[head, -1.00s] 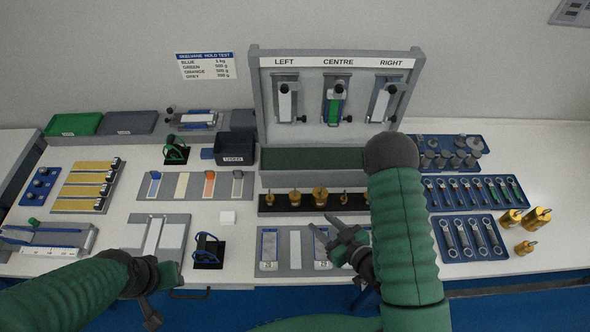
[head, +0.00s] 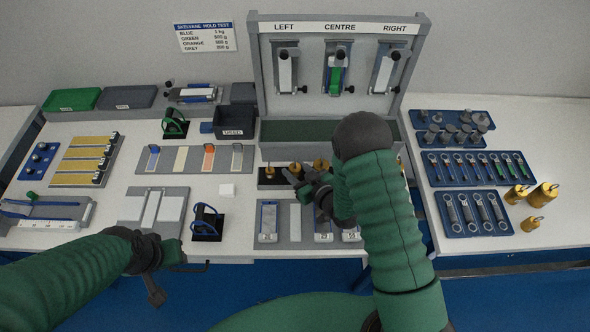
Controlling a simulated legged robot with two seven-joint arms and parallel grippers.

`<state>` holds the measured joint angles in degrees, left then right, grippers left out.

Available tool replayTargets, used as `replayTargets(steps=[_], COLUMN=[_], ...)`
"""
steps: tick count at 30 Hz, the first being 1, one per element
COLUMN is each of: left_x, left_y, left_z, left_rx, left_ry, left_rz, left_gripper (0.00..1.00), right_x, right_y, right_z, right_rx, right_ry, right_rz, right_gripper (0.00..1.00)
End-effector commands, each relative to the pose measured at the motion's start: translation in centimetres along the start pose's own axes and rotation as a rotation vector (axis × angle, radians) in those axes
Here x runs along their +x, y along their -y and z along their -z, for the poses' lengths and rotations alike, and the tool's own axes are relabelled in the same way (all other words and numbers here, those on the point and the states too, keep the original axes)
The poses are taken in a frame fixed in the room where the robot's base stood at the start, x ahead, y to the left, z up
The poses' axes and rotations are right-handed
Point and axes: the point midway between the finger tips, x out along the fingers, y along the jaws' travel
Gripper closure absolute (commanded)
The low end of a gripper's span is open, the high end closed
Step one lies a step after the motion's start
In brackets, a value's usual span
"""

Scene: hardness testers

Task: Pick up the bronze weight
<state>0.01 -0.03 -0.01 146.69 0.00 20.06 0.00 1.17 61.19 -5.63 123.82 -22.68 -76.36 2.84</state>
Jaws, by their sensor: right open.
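Bronze-coloured weights stand in a row in a black rack (head: 270,186) at mid-table. The leftmost bronze weight (head: 268,170), a second weight (head: 296,168) and a third weight (head: 321,164) show at least in part. My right arm hides the rest of the row. My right gripper (head: 293,181) is open and empty, at the front of the rack near the second weight. Whether it touches a weight I cannot tell. My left gripper (head: 166,272) is low at the front left, away from the weights, and its jaw opening is unclear.
Larger gold weights (head: 543,193) stand at the right beside a blue tray of wrenches (head: 474,212). A grey panel (head: 330,60) with three clamps stands behind the rack. A grey slotted tray (head: 267,237) lies in front of the rack.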

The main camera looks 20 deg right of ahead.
Motion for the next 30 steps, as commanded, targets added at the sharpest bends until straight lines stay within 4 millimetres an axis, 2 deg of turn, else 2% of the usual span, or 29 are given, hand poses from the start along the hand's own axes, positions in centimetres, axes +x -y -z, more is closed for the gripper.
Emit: replayTargets(steps=[7,17,30], left_x=[0.00,0.00,-0.02], left_y=[-0.01,0.00,-0.01], left_z=[0.01,0.00,0.01], left_rx=[0.000,0.000,0.000], left_ry=[0.000,0.000,0.000], left_rz=[0.000,0.000,0.000], left_gripper=[0.64,0.64,0.64], right_x=[0.48,0.46,0.45], right_y=[-0.02,-0.04,-0.05], right_z=[-0.02,0.03,0.17], right_rx=[0.000,0.000,-0.001], right_ry=[-0.001,-0.002,-0.005], right_rz=[-0.001,-0.001,-0.001], right_gripper=[0.59,1.00,1.00])
